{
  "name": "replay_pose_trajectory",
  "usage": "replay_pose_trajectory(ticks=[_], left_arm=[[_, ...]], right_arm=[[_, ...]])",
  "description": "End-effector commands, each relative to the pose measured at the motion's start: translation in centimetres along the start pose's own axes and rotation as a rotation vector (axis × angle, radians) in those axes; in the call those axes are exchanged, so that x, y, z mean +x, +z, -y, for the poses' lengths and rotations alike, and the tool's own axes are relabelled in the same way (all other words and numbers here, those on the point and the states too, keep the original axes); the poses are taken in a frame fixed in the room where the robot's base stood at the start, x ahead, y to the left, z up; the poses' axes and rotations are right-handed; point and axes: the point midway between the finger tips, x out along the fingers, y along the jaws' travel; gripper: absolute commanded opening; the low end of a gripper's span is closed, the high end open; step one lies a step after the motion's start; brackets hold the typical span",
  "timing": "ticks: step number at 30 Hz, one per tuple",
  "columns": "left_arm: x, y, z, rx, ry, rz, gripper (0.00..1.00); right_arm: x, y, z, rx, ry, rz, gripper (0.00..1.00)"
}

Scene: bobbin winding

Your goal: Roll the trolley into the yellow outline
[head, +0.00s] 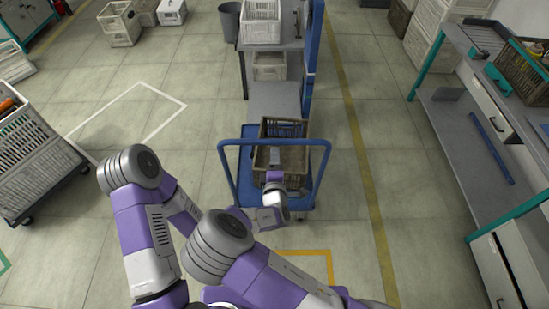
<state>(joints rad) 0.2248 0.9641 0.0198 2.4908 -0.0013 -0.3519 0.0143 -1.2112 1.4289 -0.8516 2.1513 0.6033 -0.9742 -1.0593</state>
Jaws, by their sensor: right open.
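The blue trolley (307,200) stands ahead of me with its blue push handle (232,143) raised across it. A brown slatted crate (297,131) rides on its deck. The yellow outline (318,252) is on the floor nearer to me than the trolley. My arm hides much of the outline, and the trolley stands beyond the part I see. My right gripper (275,152) is open at the middle of the handle bar, in front of the crate. I cannot tell whether it touches the bar.
A workbench (273,46) with a grey crate stands just beyond the trolley. A long bench (455,120) lines the right side. A loaded crate cart (35,150) stands at the left. A white floor outline (165,95) is empty. Floor on both sides of the trolley is clear.

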Motion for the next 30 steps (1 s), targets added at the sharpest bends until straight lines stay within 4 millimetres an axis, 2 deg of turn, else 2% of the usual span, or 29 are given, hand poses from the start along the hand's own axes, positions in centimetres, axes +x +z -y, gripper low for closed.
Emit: replay_pose_trajectory(ticks=[7,19,30], left_arm=[[0.2,0.0,0.1,0.000,0.000,0.000,0.00],[0.8,0.0,0.3,0.000,0.000,0.000,0.00],[2.6,-0.1,1.0,0.000,0.000,0.000,0.00]], right_arm=[[1.2,-0.2,-0.2,-0.006,0.008,-0.003,0.68],[5.2,-0.1,-0.1,-0.004,0.006,-0.002,0.68],[8.2,-0.2,-0.1,-0.003,0.007,-0.003,0.68]])
